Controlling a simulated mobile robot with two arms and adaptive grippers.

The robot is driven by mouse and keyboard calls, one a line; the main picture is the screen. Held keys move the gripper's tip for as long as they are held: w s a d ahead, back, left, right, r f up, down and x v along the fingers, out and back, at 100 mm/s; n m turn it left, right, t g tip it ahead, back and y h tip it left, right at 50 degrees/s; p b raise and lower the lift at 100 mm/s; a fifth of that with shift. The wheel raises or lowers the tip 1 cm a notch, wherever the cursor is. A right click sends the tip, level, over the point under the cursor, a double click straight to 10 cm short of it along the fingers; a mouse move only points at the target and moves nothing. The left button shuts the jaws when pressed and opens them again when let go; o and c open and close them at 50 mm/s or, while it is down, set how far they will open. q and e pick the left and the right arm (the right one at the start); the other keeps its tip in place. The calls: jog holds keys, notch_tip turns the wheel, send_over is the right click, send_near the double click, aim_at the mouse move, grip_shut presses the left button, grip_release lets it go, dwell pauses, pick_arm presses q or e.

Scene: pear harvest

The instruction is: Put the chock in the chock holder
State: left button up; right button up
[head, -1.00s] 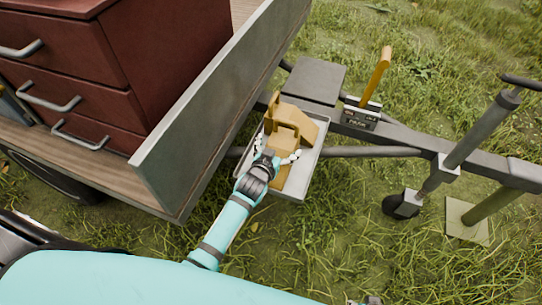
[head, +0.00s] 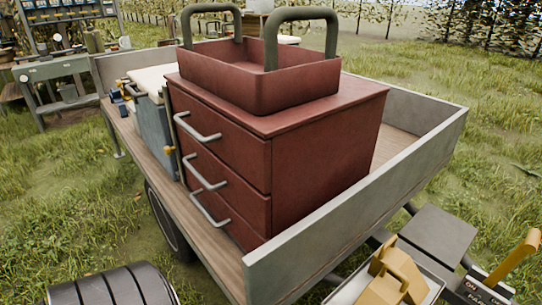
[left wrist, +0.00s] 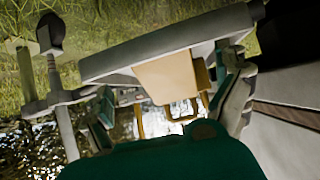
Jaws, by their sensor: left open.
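The chock holder (head: 424,262) is a pale grey tray on the trailer's drawbar, cut off at the bottom right of the head view. A yellow chock (head: 403,269) with a handle stands in it, with more yellow beside it. In the left wrist view a tan-yellow chock face (left wrist: 172,78) and yellow handle bars lie against the tray's grey edge (left wrist: 165,43). My left gripper (left wrist: 172,98) has its fingers spread to either side of the chock. I cannot tell whether they touch it. My right gripper is in neither view.
The trailer bed's grey side wall (head: 345,205) runs along the tray. A red drawer cabinet (head: 225,150) carrying a red handled box (head: 260,78) stands on the bed. A yellow-handled lever (head: 512,258) rises right of the tray. Open grass lies beyond.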

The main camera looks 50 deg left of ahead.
pick_arm(q)
jog(key=s+a+f+g, duration=0.2)
jog(key=s+f+g, duration=0.2)
jog(key=s+f, duration=0.7)
jog(key=s+a+f+m+g, duration=0.1)
jog(key=s+f+g, duration=0.4)
jog(key=s+f, duration=0.7)
jog(key=shift+s+a, duration=0.75)
jog(key=shift+a, duration=0.05)
